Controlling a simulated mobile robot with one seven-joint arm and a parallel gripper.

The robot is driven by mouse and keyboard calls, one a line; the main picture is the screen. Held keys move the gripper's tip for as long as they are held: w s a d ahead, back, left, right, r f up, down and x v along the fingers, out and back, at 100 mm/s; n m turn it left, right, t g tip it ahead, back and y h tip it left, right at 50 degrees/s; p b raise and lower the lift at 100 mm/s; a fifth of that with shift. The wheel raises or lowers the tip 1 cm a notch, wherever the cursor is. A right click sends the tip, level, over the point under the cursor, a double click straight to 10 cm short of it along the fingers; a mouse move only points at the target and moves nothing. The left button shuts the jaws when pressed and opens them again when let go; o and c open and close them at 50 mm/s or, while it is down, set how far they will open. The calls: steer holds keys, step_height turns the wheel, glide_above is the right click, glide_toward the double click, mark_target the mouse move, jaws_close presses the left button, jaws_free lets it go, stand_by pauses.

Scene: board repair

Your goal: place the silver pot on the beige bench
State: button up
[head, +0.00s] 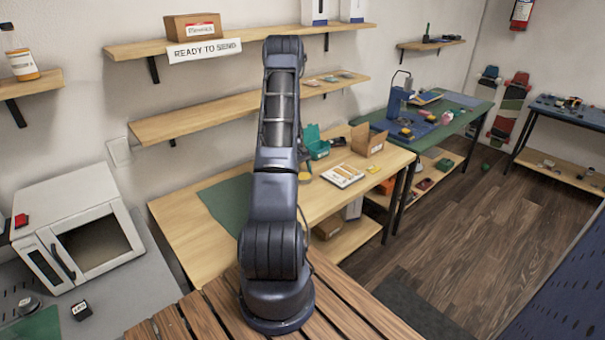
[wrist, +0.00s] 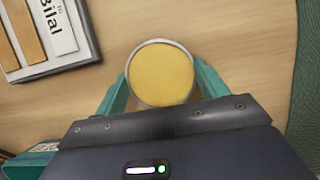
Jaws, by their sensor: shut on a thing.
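The silver pot (wrist: 161,74) is seen from above in the wrist view, with a thin silver rim around a round yellow top. The teal fingers of my gripper (wrist: 160,88) are shut on it, one on each side. The beige bench (wrist: 225,30) lies behind the pot in that view; whether the pot touches it or is above it, I cannot tell. In the head view the beige bench (head: 345,210) stands against the wall. My arm hides much of its middle and most of my gripper there.
A white tray labelled Bilal (wrist: 75,60) lies near the pot, and also shows in the head view (head: 342,175). A green mat (head: 225,203) covers the bench's left part. A teal bin (head: 315,142) and an open cardboard box (head: 367,140) stand toward its back.

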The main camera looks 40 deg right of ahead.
mark_target(304, 176)
steer(key=o, duration=1.1)
steer(key=shift+r, duration=0.1)
steer(key=shift+v, duration=2)
